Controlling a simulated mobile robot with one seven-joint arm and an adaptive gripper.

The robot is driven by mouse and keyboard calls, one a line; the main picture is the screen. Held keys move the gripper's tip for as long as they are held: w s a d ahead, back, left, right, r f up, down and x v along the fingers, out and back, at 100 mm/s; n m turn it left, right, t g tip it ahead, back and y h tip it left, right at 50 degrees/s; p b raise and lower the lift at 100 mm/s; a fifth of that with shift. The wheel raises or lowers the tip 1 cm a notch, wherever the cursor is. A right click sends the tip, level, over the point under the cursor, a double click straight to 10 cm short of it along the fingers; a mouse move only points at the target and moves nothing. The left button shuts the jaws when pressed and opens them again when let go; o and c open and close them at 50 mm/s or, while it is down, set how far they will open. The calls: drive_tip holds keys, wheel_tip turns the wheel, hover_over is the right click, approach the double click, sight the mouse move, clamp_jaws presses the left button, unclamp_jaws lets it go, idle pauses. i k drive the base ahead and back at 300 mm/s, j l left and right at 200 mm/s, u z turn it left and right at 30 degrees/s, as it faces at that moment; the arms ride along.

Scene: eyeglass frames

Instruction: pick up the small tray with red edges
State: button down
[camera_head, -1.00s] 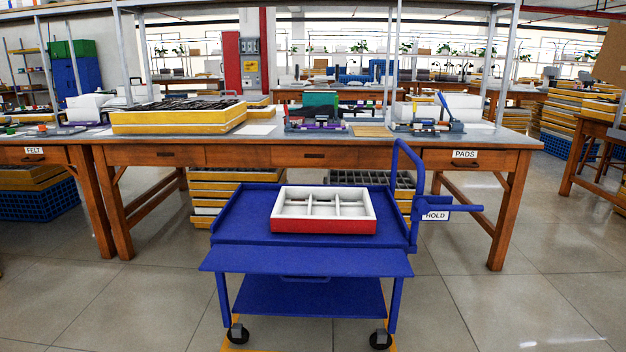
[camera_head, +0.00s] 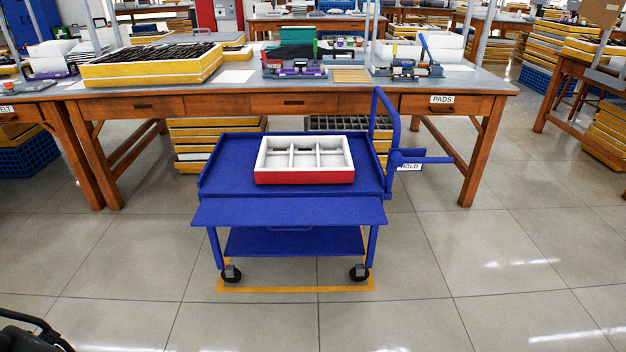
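The small tray with red edges (camera_head: 304,177) sits flat on the top of a blue cart (camera_head: 225,175). Its front side is red, its inner walls are white, and it is divided into several compartments that look empty. It lies right of the middle of the cart top, clear of the cart's raised sides. My gripper is not clearly seen. A dark curved part enters the picture at the bottom left corner, and I cannot tell what it is.
A wooden workbench (camera_head: 245,103) stands behind the cart, with a yellow tray (camera_head: 153,67) and tools on it. The cart's blue handle (camera_head: 388,130) rises at its right. The floor (camera_head: 440,290) in front is clear. An orange outline (camera_head: 300,290) marks the floor under the cart.

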sight(286, 159)
drive_tip(key=i+l, duration=0.25)
drive_tip(key=i, duration=0.2)
drive_tip(key=i+l, duration=0.25)
drive_tip(key=i, duration=0.2)
drive_tip(key=i+l, duration=0.3)
drive_tip(key=i, duration=0.15)
drive_tip(key=i+l, duration=0.25)
drive_tip(key=i, duration=0.25)
